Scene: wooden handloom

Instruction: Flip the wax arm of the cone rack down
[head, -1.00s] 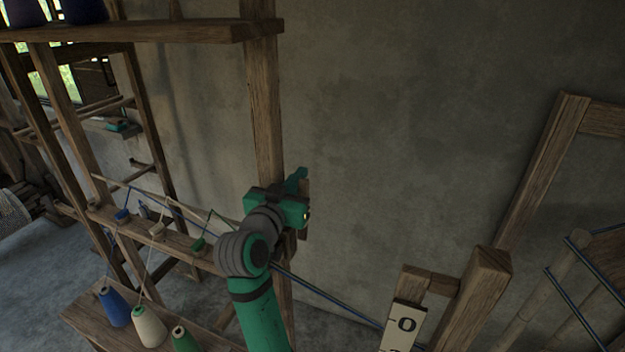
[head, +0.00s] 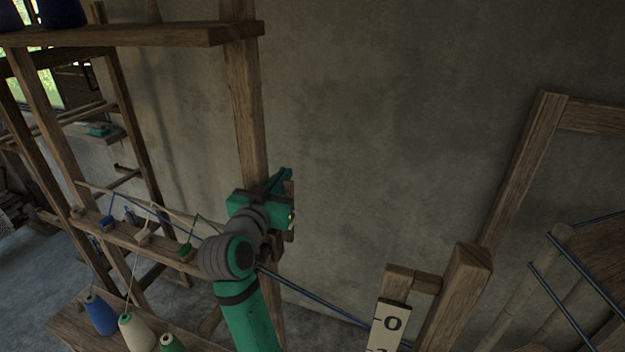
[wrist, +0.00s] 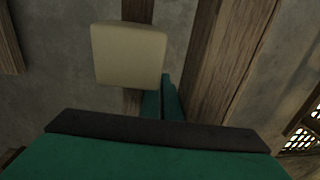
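The cone rack (head: 246,110) is a wooden frame with a tall post near the middle of the head view. A pale cream block (wrist: 128,55), which looks like wax, sits on a narrow wooden strip (wrist: 137,10) in the wrist view. The strip appears to be the wax arm; it looks upright against the grey wall. My gripper (head: 281,181) is beside the rack post, level with its lower half, and partly covers a small wooden piece there. Its green fingers show just below the block in the wrist view (wrist: 164,98). Their gap and any contact are unclear.
Blue, cream and green yarn cones (head: 100,314) stand on a low wooden shelf at lower left. Threads run up to a guide bar (head: 130,236). A numbered board (head: 388,328) and wooden posts stand at right.

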